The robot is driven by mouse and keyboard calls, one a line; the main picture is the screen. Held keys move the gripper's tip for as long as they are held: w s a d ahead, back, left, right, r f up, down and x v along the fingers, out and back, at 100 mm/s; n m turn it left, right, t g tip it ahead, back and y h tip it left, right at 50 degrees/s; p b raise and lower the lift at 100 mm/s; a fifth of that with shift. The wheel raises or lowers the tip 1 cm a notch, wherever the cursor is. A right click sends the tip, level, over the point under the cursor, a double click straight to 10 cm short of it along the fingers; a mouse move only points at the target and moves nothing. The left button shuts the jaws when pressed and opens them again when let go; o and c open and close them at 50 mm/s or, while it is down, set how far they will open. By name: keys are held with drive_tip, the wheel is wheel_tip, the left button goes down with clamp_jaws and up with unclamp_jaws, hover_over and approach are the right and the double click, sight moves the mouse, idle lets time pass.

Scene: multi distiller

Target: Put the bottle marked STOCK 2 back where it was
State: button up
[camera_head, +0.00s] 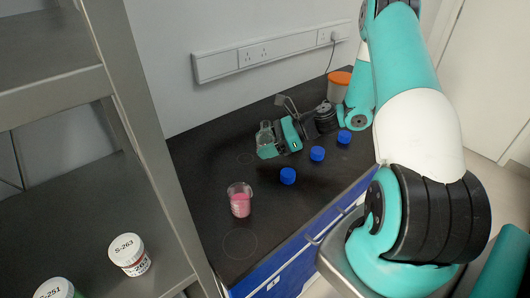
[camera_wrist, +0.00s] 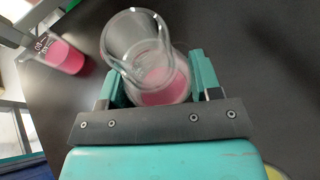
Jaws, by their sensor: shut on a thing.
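My gripper (camera_wrist: 158,88) is shut on a clear glass bottle (camera_wrist: 150,64) with pink liquid at its bottom. The bottle has an open mouth with no cap on it. In the head view my gripper (camera_head: 280,141) is over the back part of the black bench, with the bottle (camera_head: 266,142) at its left end. No STOCK 2 mark can be read on it, and I cannot tell whether its base touches the bench. A beaker (camera_head: 240,203) of pink liquid stands apart, nearer the front; it also shows at the left of the wrist view (camera_wrist: 62,56).
Blue caps (camera_head: 288,176) (camera_head: 317,153) (camera_head: 344,137) lie on the bench (camera_head: 200,186). An orange-lidded container (camera_head: 338,87) stands at the back right. Thin circles (camera_head: 240,244) mark the bench. A grey shelf rack (camera_head: 150,130) with white-lidded jars (camera_head: 128,255) stands at left.

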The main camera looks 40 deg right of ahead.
drive_tip(key=shift+f, duration=1.6)
drive_tip(key=shift+f, duration=0.15)
drive_tip(key=o, duration=1)
drive_tip(key=shift+o, duration=0.2)
